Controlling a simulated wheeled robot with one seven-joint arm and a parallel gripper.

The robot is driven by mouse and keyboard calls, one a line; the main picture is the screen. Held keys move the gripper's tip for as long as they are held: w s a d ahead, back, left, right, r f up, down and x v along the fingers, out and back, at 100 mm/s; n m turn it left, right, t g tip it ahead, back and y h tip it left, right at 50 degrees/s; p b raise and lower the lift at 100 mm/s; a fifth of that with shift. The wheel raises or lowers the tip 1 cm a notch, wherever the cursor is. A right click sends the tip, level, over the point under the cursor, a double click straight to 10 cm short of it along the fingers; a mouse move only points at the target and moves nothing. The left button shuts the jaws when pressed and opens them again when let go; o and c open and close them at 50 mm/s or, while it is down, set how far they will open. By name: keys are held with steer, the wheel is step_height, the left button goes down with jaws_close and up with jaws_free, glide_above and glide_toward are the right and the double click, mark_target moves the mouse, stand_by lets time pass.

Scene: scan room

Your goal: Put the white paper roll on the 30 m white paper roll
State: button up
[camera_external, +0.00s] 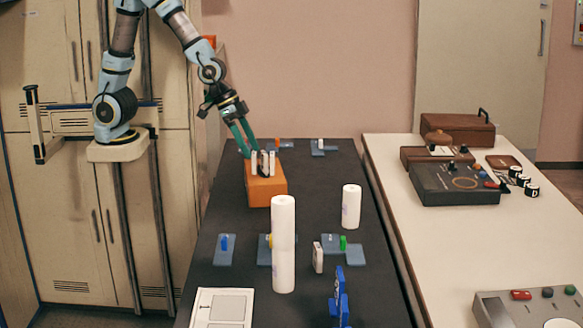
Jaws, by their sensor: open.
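A short white paper roll (351,206) stands upright on the right part of the dark table. A taller white roll column (283,245) stands upright nearer the camera, left of the short roll. I cannot tell whether the column is one roll or two stacked, nor read which roll is 30 m. My gripper (249,153) has green fingers and is open. It points down at the far left of the table, by the top of an orange block holder (267,190) with upright white and dark pieces. It is well away from both rolls.
The dark table (320,178) also carries blue plates with small coloured parts, a small white box (318,257), a blue stand (340,298) and a white panel (222,308). A white table (455,235) with boxes and devices stands to the right. Cabinets are at left.

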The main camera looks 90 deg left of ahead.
steer(key=s+a+f+n+g+y, duration=0.1)
steer(key=s+a+f+g, duration=0.1)
steer(key=s+a, duration=0.9)
steer(key=shift+s+f+g+y, duration=0.4)
steer(key=shift+s+g, duration=0.3)
steer(key=shift+g, duration=0.1)
